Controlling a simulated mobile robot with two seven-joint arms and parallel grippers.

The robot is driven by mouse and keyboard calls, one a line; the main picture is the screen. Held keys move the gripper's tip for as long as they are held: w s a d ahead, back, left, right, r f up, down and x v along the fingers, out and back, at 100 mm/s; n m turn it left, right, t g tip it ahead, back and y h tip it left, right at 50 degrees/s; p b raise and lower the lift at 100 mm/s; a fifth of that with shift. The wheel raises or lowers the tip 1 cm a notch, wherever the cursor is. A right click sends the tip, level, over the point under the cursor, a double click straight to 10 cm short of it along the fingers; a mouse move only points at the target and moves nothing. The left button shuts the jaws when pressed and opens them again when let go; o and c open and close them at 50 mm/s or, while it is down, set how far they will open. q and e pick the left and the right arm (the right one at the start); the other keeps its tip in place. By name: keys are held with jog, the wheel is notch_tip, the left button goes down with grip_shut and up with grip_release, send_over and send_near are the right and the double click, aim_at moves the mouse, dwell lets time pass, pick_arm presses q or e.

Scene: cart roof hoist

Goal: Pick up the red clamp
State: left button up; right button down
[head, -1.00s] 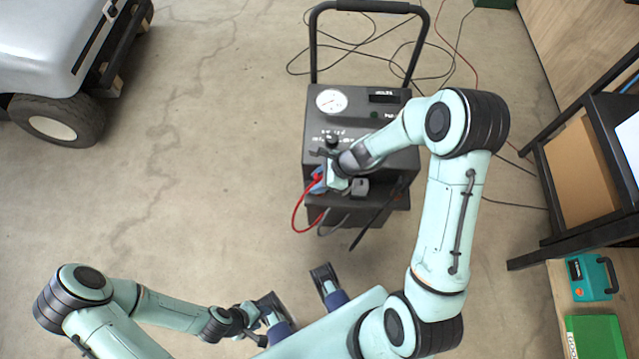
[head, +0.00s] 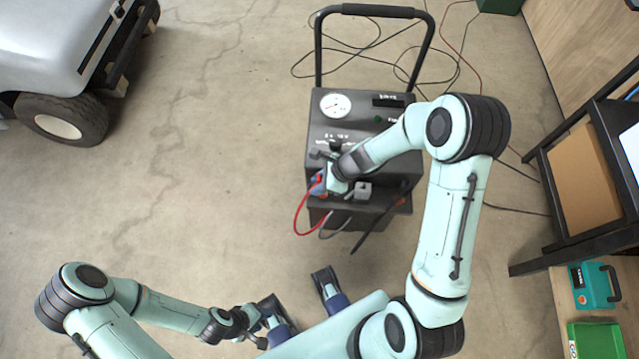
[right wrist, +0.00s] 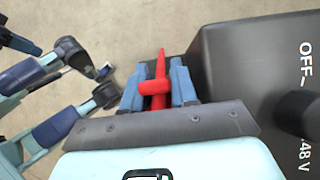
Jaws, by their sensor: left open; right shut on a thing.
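The red clamp (right wrist: 158,92) is between the two blue fingers of my right gripper (right wrist: 158,88) in the right wrist view. The fingers are shut on it. In the head view my right gripper (head: 321,185) is at the left front of the black charger (head: 345,150), by its ledge. My wrist hides most of the clamp there. A red cable (head: 297,218) loops down from it beside the charger. My left gripper (head: 262,322) is open and empty low in the head view, far from the charger.
A grey clamp (head: 363,190) sits on the charger's ledge, right of my right gripper. Dark cables lie on the floor behind the charger. A white cart (head: 60,45) stands at the upper left, a black shelf frame (head: 560,245) at the right. The left floor is clear.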

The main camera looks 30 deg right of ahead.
aim_at(319, 177)
notch_tip(319, 177, up, 6)
jog(key=p, duration=0.2)
jog(key=shift+w+p, duration=0.1)
jog(key=shift+p, duration=0.2)
notch_tip(319, 177, up, 13)
jog(key=p, duration=0.6)
jog(key=shift+f, duration=0.1)
